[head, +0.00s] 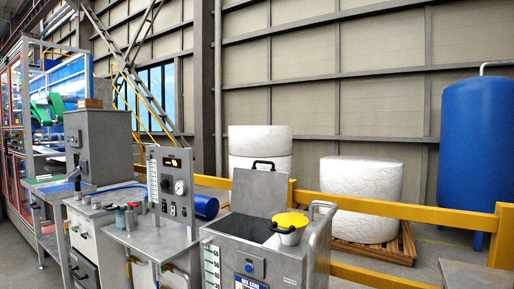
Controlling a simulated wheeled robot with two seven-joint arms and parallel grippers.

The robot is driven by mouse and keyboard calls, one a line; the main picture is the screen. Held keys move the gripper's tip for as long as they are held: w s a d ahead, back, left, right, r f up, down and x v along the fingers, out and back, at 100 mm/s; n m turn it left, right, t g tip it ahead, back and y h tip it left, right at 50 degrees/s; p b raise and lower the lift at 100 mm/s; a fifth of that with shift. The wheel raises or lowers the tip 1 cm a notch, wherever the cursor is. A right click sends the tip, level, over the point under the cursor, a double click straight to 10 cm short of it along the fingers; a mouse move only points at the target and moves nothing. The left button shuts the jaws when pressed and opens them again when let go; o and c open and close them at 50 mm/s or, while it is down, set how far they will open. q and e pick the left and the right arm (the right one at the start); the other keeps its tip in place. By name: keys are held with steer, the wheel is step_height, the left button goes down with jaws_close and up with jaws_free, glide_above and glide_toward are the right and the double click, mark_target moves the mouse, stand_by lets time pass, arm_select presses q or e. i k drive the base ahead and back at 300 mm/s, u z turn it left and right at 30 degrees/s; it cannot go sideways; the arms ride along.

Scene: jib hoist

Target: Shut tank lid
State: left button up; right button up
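The tank (250,263) is a grey metal box at the bottom centre, with a green scale, a blue button and a dark label on its front. Its lid (258,194) stands open, nearly upright at the tank's back edge. A black handle (264,163) shows at the lid's top edge. The tank's opening is partly visible and looks dark inside. A white container with a yellow top (290,222) and a dark handle shows at the right of the opening; I cannot tell what it rests on. Neither of my grippers is in view.
A grey control panel (173,187) on a cabinet stands left of the tank. A metal rail (325,232) rises at the tank's right side. A yellow barrier (400,209) runs behind, with white wrapped bales (361,193) and a blue vessel (476,128) beyond.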

mark_target(258, 193)
steer(key=u, duration=0.55)
steer(key=i, duration=0.6)
steer(key=u, duration=0.35)
